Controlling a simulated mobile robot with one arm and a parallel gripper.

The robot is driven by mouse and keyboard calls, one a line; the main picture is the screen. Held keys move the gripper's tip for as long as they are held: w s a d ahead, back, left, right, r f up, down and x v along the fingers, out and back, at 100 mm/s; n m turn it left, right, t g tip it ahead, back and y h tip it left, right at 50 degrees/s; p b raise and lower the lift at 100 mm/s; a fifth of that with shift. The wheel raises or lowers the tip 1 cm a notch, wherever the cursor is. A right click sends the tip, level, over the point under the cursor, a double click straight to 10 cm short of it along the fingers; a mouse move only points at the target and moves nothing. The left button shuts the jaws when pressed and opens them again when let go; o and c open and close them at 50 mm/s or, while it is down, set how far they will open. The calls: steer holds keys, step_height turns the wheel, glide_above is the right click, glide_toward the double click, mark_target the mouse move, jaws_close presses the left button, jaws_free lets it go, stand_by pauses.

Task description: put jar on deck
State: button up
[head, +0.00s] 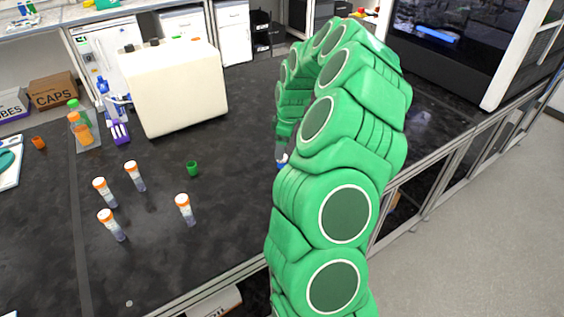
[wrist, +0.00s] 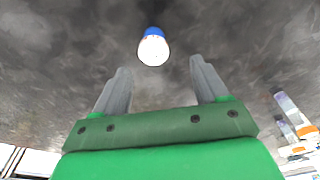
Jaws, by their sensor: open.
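A small jar (wrist: 153,48), white with a blue part, is on the dark bench top in the wrist view. It lies just past and between the fingertips of my gripper (wrist: 160,66), which is open with nothing held. In the head view, a bit of the jar (head: 282,161) shows at the left edge of my green arm; the arm hides the rest and most of my gripper. I cannot tell for sure which surface is the deck; a dark-fronted machine (head: 440,45) stands at the back right.
Several orange-capped tubes (head: 184,209) and a green cap (head: 193,168) stand on the bench to the left. A cream box-shaped device (head: 175,85) is behind them. Brown and white cartons (head: 52,91) sit at far left. The bench between the tubes and my arm is clear.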

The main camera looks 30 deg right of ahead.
steer(key=shift+w+d+f, duration=0.1)
steer(key=shift+w+f, duration=0.1)
steer(key=shift+f, duration=1.5)
steer(key=shift+w+d+f, duration=0.1)
steer(key=shift+w+f, duration=0.05)
steer(key=shift+f, duration=1.5)
steer(key=c, duration=1.2)
steer(key=shift+r, duration=0.15)
steer(key=shift+r, duration=0.3)
step_height(320, 180, up, 3)
steer(key=shift+s+a+f, duration=0.1)
steer(key=shift+s, duration=0.05)
steer(key=shift+s+a+r, duration=0.95)
steer(key=shift+s+r, duration=0.6)
steer(key=shift+s, duration=0.55)
steer(key=shift+s+a+r, duration=0.95)
steer(key=shift+s+r, duration=0.65)
steer(key=shift+s, duration=0.45)
steer(key=shift+s+a+r, duration=0.95)
steer(key=shift+s+r, duration=0.6)
steer(key=shift+s, duration=0.55)
